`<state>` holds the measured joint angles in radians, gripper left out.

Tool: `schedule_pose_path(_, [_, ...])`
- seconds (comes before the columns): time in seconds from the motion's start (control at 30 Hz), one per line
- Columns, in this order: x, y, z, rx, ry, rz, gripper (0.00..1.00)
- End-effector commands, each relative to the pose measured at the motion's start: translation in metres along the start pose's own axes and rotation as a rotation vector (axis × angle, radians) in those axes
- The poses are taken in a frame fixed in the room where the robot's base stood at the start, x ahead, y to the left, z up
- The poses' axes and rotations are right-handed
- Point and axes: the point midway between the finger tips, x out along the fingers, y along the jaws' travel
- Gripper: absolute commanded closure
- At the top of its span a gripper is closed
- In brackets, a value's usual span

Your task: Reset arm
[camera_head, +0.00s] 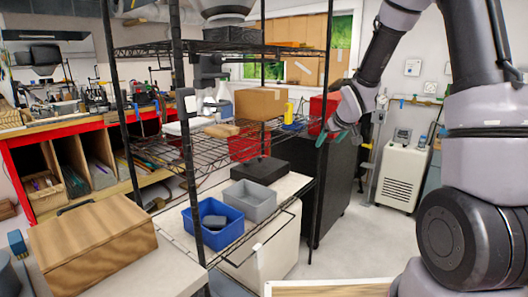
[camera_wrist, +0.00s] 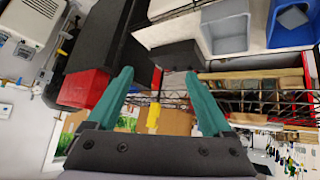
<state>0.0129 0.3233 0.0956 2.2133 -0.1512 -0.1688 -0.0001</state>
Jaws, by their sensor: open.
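My gripper (camera_head: 338,136) is raised at the right of the wire shelf in the head view, at the end of my grey and black arm. Its two teal fingers are spread apart with nothing between them; they also show in the wrist view (camera_wrist: 160,98). The wrist view is turned, with the shelf and bins beyond the fingers. No glass rods can be made out in my gripper.
A black wire shelf (camera_head: 195,165) holds a cardboard box (camera_head: 261,103) and red bins (camera_head: 243,146). Below are a blue bin (camera_head: 203,236) and a grey bin (camera_head: 250,199). A wooden case (camera_head: 92,244) stands front left. Floor (camera_head: 365,240) right of the shelf is clear.

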Motion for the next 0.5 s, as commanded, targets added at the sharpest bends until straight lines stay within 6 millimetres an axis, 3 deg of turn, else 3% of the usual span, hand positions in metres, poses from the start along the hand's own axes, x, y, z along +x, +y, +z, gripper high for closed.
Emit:
schedule_pose_path(0.03, [-0.028, 0.005, -0.007, 0.033, 0.0, 0.02, 0.16])
schedule_pose_path(0.23, [-0.128, 0.015, -0.006, 0.196, -0.041, 0.068, 0.16])
schedule_pose_path(0.5, [-0.252, 0.002, 0.028, 0.43, -0.081, 0.064, 0.16])
